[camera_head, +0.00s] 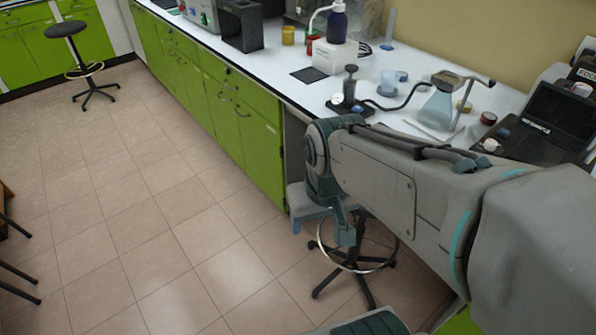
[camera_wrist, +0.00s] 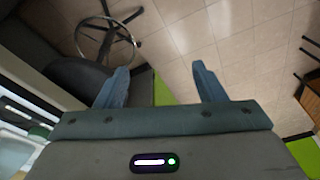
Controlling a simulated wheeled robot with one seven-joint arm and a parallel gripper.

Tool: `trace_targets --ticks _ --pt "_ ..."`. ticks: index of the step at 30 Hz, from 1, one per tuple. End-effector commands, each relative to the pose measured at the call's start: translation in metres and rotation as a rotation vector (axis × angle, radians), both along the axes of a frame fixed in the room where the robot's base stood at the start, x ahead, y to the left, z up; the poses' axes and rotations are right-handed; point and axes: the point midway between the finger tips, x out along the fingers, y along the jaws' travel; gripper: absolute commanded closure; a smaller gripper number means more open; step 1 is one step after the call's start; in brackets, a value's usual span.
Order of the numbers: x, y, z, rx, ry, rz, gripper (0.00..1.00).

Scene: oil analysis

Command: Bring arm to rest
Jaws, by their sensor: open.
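My gripper (camera_wrist: 160,85) shows in the wrist view with its two blue-grey fingers spread apart and nothing between them. The tiled floor and a green cabinet side lie beyond the fingers. In the head view my arm reaches in from the right and bends down in front of the bench edge. A blue-grey part of my gripper (camera_head: 345,232) hangs there above a stool, partly hidden by the arm.
A white bench (camera_head: 335,88) with green cabinets holds a flask (camera_head: 437,108), a dark bottle (camera_head: 337,22) and a black case (camera_head: 550,118). A stool with a ring base (camera_head: 352,262) stands under my arm. The floor (camera_head: 150,200) at left is mostly clear; another stool (camera_head: 66,30) stands farther back.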

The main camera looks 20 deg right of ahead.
Motion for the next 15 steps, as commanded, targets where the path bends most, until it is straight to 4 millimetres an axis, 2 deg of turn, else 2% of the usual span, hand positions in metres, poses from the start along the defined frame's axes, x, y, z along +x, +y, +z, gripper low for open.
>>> trace_targets --ticks 5,8,15 --pt "0.0 0.0 0.001 -0.002 0.001 0.002 0.36" --pt "0.0 -0.001 0.009 -0.003 -0.002 0.001 0.36" --pt "0.001 -0.003 0.057 -0.01 -0.032 -0.01 0.36"
